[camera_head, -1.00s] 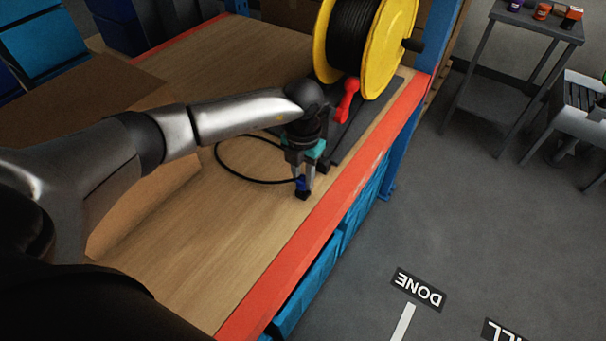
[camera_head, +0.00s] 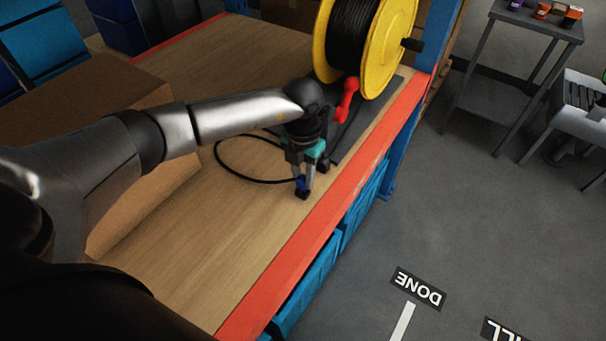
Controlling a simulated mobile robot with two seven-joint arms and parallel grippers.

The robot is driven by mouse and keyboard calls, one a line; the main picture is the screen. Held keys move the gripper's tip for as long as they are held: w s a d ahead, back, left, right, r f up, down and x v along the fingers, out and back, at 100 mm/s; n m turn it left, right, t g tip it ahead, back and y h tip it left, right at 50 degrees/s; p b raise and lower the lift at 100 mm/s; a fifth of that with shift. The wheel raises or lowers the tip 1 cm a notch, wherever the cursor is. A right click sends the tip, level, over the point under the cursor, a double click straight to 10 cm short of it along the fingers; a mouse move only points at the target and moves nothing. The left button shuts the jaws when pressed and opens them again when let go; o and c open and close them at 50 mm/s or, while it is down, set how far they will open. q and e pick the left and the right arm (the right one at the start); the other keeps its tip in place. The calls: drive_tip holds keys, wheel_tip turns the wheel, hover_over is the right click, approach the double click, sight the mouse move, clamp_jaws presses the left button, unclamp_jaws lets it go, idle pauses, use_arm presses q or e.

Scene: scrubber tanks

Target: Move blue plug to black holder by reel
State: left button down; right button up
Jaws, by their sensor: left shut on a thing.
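The blue plug (camera_head: 301,184) is between the fingertips of my left gripper (camera_head: 304,179), which is shut on it. A small black holder (camera_head: 302,195) sits directly below the plug on the wooden shelf, near the orange front edge. I cannot tell how deep the plug sits in it. A black cable (camera_head: 222,163) loops on the shelf to the left of the gripper, ending near the plug. The yellow reel (camera_head: 388,50) with black cable wound on it stands on a dark base (camera_head: 352,135) behind the gripper. My right gripper is not in view.
A red handle (camera_head: 347,99) stands in front of the reel. A cardboard box (camera_head: 150,205) is on the shelf at left, partly behind my arm. The orange shelf edge (camera_head: 290,245) and blue post (camera_head: 405,130) border the right. Bare wood (camera_head: 215,255) lies in front.

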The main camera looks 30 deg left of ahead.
use_arm(q)
drive_tip(key=shift+f, duration=0.2)
drive_tip(key=shift+f+b, duration=0.75)
drive_tip(key=shift+f, duration=0.05)
drive_tip(key=shift+c, duration=0.4)
unclamp_jaws()
drive_tip(key=shift+r, duration=0.1)
wheel_tip(320, 180, up, 9)
drive_tip(key=p, duration=0.7)
drive_tip(key=shift+f, duration=0.3)
